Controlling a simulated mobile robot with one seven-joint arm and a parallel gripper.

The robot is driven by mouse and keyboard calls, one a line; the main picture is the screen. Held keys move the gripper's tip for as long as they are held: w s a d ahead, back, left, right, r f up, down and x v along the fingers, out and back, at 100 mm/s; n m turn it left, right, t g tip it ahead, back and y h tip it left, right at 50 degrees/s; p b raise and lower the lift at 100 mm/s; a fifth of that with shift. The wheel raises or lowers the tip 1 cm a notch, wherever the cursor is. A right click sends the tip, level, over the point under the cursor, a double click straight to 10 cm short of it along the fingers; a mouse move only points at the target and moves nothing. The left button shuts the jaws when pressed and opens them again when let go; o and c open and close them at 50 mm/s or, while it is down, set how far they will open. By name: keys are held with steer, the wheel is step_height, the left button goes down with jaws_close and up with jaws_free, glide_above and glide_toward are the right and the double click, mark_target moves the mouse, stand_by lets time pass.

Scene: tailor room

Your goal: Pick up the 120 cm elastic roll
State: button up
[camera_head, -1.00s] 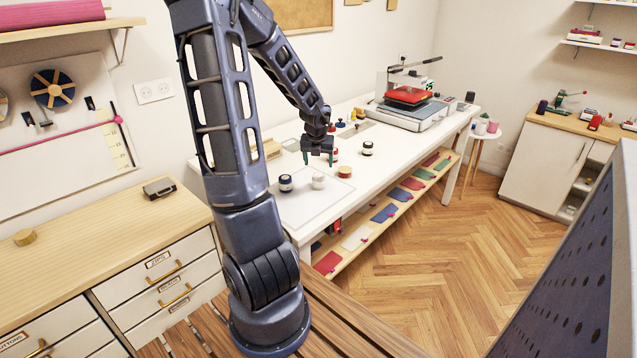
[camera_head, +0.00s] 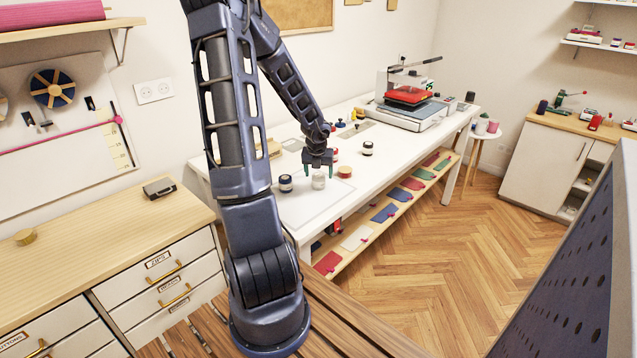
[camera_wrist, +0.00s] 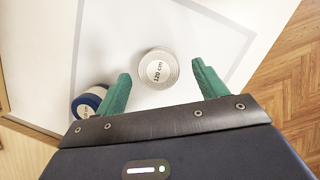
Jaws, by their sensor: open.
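The 120 cm elastic roll (camera_wrist: 157,70) is a whitish-grey round roll with "120 cm" on its top, seen from above in the wrist view. In the head view it is the pale roll (camera_head: 318,181) on the white table. My gripper (camera_wrist: 163,82) is open, with its green fingers on either side of the roll's near side in the wrist view. In the head view my gripper (camera_head: 318,171) is just above the roll. I cannot tell whether the fingers touch it.
A blue-and-white roll (camera_wrist: 91,99) stands close on the left; it also shows in the head view (camera_head: 286,184). A red-sided roll (camera_head: 345,171) stands to the right, and a dark-topped roll (camera_head: 367,149) farther back. A heat press (camera_head: 408,105) stands at the table's far end.

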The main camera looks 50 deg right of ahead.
mark_target(318, 175)
steer(key=shift+x, duration=2.15)
steer(key=shift+w, duration=0.15)
steer(key=shift+c, duration=0.2)
steer(key=c, duration=1)
